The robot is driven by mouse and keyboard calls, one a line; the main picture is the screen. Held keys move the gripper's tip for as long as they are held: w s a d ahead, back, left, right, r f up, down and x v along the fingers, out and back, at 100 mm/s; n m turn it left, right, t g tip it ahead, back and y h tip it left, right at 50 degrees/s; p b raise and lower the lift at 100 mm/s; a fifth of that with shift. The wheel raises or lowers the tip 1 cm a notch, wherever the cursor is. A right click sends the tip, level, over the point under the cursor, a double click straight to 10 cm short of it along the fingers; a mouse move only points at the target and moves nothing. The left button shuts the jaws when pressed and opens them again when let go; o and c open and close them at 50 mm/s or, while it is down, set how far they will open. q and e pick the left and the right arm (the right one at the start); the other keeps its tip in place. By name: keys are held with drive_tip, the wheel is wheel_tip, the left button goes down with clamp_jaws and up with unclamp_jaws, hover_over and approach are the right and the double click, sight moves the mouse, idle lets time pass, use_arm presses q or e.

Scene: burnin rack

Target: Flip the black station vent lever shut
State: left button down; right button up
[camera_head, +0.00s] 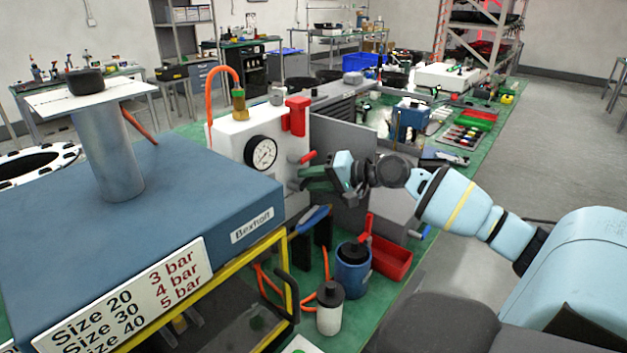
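The white station (229,131) stands left of the middle, with a round dial gauge (262,152) on its face. A small red lever (308,157) sticks out on its right side, below a red block (297,115). My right gripper (308,180) reaches in from the right. Its dark fingers point left, at the station's lower right front, just under the red lever. I cannot make out a black vent lever; the fingers cover that spot. Whether they touch or hold anything is too small to tell. My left gripper is out of view.
A blue-topped, yellow-framed cabinet (190,205) with a size and pressure sign fills the left. Below my gripper are a blue pot (352,272), a white bottle (330,312) and a red bin (391,259). A grey panel (345,145) stands behind the gripper.

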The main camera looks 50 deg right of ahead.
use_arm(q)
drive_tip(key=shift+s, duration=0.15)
use_arm(e)
drive_tip(key=shift+c, duration=0.6)
clamp_jaws()
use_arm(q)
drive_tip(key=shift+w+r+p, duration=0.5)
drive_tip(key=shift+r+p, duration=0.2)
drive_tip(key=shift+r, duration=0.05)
use_arm(e)
drive_tip(key=m, duration=0.1)
drive_tip(key=f+m+y, duration=0.1)
drive_tip(key=m+t+y, duration=0.1)
drive_tip(key=shift+d+f+m, duration=0.25)
drive_tip(key=shift+m, duration=0.15)
unclamp_jaws()
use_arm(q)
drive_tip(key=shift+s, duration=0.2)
use_arm(e)
drive_tip(key=shift+o, duration=0.6)
